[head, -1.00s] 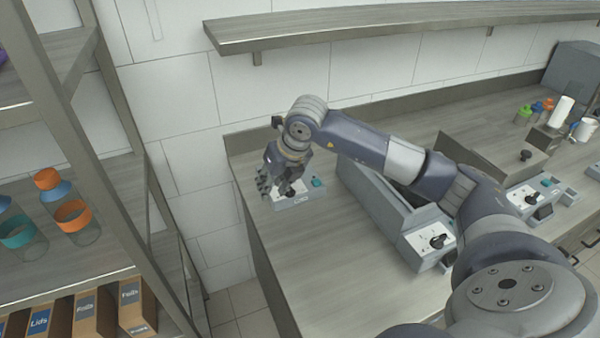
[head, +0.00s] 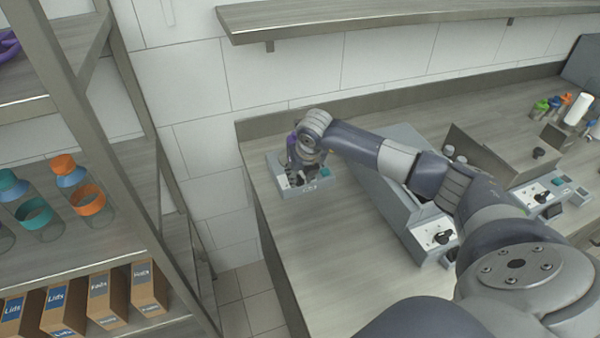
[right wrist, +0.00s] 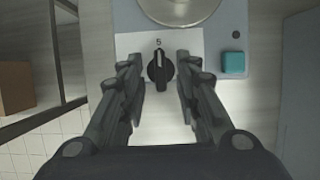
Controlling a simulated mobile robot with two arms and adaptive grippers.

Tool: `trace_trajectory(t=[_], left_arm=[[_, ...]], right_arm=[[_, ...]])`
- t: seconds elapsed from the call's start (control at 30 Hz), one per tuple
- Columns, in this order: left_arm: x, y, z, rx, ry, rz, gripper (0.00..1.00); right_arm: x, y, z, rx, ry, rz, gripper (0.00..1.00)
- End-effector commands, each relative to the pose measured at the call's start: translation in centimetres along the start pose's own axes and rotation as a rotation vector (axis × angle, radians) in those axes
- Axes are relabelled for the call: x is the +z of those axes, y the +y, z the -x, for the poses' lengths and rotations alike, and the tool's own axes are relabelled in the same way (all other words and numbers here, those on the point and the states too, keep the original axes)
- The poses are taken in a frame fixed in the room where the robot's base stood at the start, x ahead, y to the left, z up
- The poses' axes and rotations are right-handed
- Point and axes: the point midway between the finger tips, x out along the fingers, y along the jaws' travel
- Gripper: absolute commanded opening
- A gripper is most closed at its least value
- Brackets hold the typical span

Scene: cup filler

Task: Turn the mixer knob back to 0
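The mixer (head: 316,186) is a grey-blue box at the left end of the counter, with a white panel and a teal button (right wrist: 233,63). In the right wrist view its black knob (right wrist: 160,71) stands on the white panel under a printed 5, with its pointer line upward. My right gripper (right wrist: 168,66) is open, with one finger on each side of the knob and a gap on both sides. In the head view the right gripper (head: 304,176) is over the mixer and hides the knob. My left gripper is not in view.
A larger grey machine with a black knob (head: 440,237) stands to the right on the counter (head: 345,265). Another knobbed unit (head: 543,196) is farther right. A shelf rack (head: 135,160) with cups and boxes stands at the left. A wall shelf (head: 400,16) runs above.

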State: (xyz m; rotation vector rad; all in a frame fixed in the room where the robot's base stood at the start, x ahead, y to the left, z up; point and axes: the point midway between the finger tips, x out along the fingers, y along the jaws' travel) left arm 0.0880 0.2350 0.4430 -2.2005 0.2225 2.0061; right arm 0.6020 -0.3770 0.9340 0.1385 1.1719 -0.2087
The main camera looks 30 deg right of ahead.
Motion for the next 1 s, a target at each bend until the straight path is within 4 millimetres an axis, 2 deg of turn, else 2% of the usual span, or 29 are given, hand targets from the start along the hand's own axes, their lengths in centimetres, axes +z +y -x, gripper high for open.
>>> trace_trajectory(t=[0.27,0.3,0.4,0.43,0.77,1.0], left_arm=[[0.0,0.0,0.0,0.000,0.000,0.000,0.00],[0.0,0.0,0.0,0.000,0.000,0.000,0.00],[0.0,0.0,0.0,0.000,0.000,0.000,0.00],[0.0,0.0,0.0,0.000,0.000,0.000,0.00],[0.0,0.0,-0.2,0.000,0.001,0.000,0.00],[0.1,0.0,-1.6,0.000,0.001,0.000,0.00]], right_arm=[[0.0,0.0,-0.2,0.000,0.000,0.001,0.30],[0.0,0.0,-0.2,0.000,0.000,0.001,0.25],[0.0,0.0,-0.2,0.000,0.000,0.001,0.03],[0.0,0.0,-0.2,0.000,0.000,0.001,0.00],[-0.1,0.0,-0.3,0.004,0.001,0.011,0.00],[-0.1,-0.3,-0.5,0.036,0.000,0.092,0.00]])
